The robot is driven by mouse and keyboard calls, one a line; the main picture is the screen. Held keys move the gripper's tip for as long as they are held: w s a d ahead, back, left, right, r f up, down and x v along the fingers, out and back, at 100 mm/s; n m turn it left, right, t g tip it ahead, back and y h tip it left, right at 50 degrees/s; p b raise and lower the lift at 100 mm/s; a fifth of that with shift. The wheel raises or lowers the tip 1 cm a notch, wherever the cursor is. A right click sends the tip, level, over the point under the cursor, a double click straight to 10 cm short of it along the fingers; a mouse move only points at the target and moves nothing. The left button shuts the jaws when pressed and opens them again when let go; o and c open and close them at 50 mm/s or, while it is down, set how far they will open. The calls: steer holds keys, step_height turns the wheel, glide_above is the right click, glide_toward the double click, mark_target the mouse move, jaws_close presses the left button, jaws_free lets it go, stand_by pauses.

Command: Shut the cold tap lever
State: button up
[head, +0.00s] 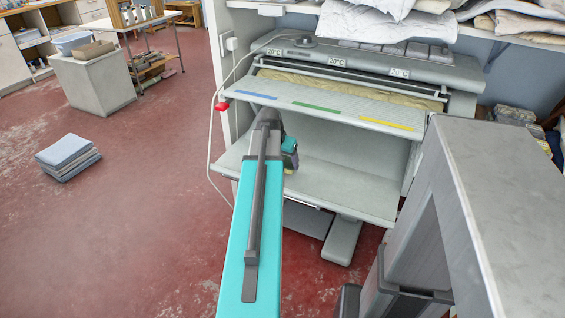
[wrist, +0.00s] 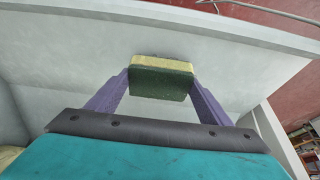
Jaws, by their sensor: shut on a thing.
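My gripper (wrist: 160,84) is shut on a sponge (wrist: 160,82) with a yellow layer and a dark green layer, held between its two purple fingers. The sponge is close to a pale grey panel (wrist: 240,45); I cannot tell whether it touches. In the head view my arm reaches to the ironer (head: 360,75), with its end over the lower shelf (head: 345,185). The arm hides most of the gripper there. I cannot make out a cold tap lever in either view.
A feed board (head: 335,107) with blue, green and yellow strips juts out above the lower shelf. A red part (head: 221,106) sits at the ironer's left, near a hanging cable. A grey cabinet (head: 490,190) stands at right. Folded cloths (head: 68,157) lie on open floor at left.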

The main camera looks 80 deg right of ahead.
steer(key=shift+w+d+f, duration=0.1)
steer(key=shift+w+d, duration=0.05)
steer(key=shift+d, duration=0.6)
steer(key=shift+w+d+f, duration=0.1)
steer(key=shift+w+d, duration=0.1)
steer(key=shift+d, duration=0.55)
steer(key=shift+w+d, duration=0.15)
steer(key=shift+d, duration=0.6)
steer(key=shift+f, duration=0.1)
steer(key=shift+f, duration=1.65)
steer(key=shift+f+b, duration=0.2)
steer(key=shift+b, duration=0.1)
steer(key=o, duration=1)
steer(key=shift+c, duration=0.2)
steer(key=shift+r, duration=0.15)
steer(key=p+v, duration=0.1)
steer(key=v, duration=1.1)
steer(key=shift+d+r, duration=0.1)
